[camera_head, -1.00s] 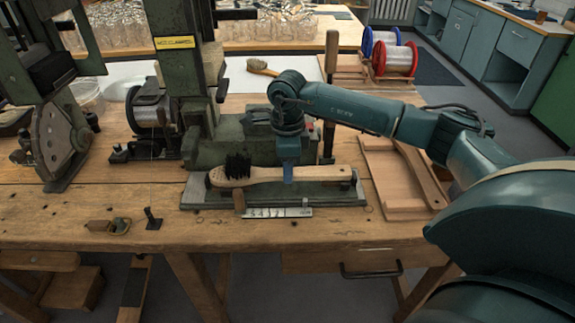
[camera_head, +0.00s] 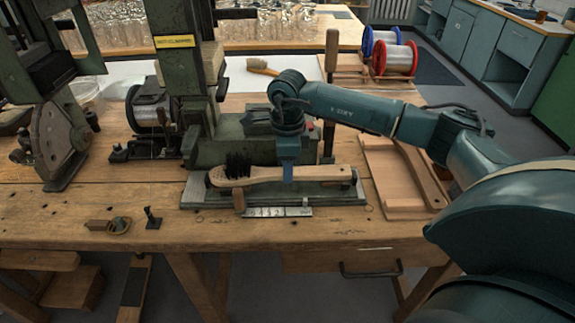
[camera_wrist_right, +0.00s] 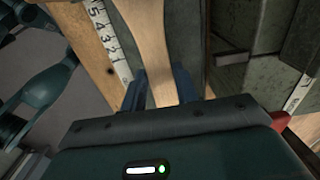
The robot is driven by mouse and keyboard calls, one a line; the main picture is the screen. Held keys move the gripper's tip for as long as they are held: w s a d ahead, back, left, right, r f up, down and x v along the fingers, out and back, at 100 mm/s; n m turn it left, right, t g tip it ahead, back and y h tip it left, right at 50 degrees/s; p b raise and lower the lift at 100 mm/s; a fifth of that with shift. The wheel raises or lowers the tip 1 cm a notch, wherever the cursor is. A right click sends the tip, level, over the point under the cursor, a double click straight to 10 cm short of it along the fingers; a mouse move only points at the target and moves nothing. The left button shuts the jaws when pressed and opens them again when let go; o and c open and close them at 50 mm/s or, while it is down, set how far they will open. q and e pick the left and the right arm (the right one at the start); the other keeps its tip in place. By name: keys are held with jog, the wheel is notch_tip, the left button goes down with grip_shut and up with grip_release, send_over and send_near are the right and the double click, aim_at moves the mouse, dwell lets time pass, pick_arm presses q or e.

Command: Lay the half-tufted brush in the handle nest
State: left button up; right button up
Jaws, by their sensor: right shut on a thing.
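The half-tufted brush (camera_head: 254,174) lies level along the handle nest (camera_head: 338,192), a grey plate at the foot of the green machine. Its dark bristles (camera_head: 238,165) cover part of the head at the left end. My right gripper (camera_head: 287,178) points down and is shut on the middle of the wooden handle. In the right wrist view the handle (camera_wrist_right: 155,50) runs up between the two fingers of that gripper (camera_wrist_right: 161,88). Whether the brush rests fully on the nest is hard to tell. My left gripper does not show.
A metal ruler (camera_head: 278,211) and a small wooden block (camera_head: 239,202) sit at the nest's front edge. The green machine (camera_head: 230,145) stands close behind. A wooden tray (camera_head: 405,208) lies to the right. Another brush (camera_head: 262,67) lies behind. The bench front is mostly clear.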

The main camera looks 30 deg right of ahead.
jog(key=shift+f+b, duration=0.3)
jog(key=shift+f, duration=0.1)
jog(key=o, duration=1.5)
jog(key=shift+r+p, duration=2.45)
jog(key=shift+r, duration=1.1)
jog(key=shift+f, duration=0.1)
